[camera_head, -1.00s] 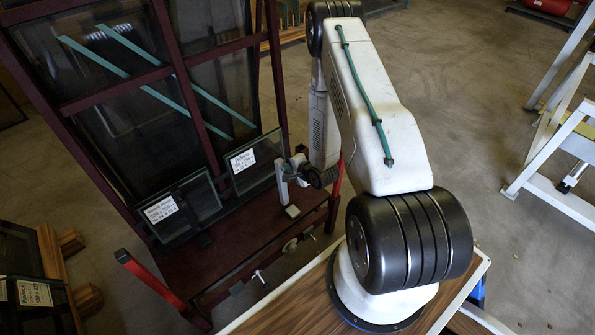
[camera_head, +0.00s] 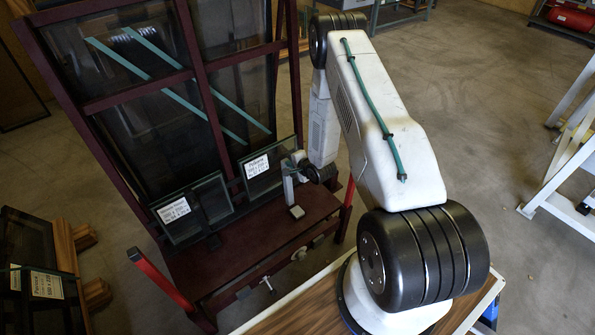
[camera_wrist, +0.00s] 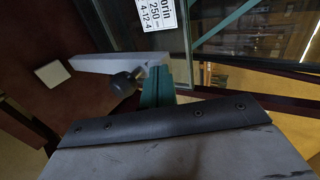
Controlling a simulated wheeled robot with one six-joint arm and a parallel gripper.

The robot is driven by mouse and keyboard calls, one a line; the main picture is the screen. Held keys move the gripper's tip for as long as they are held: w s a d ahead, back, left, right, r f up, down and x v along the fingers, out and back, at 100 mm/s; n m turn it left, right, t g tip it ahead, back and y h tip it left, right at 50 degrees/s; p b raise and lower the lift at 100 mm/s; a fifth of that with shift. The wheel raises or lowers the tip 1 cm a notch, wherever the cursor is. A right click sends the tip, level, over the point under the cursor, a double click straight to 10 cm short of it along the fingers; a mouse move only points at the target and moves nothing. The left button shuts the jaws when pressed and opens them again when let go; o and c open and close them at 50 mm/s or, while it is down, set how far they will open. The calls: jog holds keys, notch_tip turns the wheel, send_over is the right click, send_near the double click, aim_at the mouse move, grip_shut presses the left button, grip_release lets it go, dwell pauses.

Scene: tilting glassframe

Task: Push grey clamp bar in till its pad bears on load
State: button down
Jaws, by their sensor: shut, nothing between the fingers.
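The grey clamp bar (camera_wrist: 118,63) lies across the upper left of the wrist view, a black knob (camera_wrist: 124,84) close in front of it. In the head view a light grey upright (camera_head: 288,189) stands at the right end of the rack ledge, probably part of the clamp. The labelled glass pane (camera_wrist: 186,42) is just beyond the bar's right end; it also leans on the rack in the head view (camera_head: 281,166). My gripper (camera_wrist: 157,72) has its green fingers together, at or very near the bar's right end; contact is unclear. The pad's contact with the glass cannot be made out.
The dark red rack (camera_head: 190,85) holds several panes. A second labelled pane (camera_head: 183,226) leans on its left. A small pale square block (camera_wrist: 52,74) lies left of the bar. Red posts (camera_head: 160,281) flank the ledge. Open floor lies right of my arm.

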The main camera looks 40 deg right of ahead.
jog(key=w, duration=1)
jog(key=shift+w+r, duration=0.2)
jog(key=shift+w, duration=0.05)
jog(key=shift+a, duration=0.2)
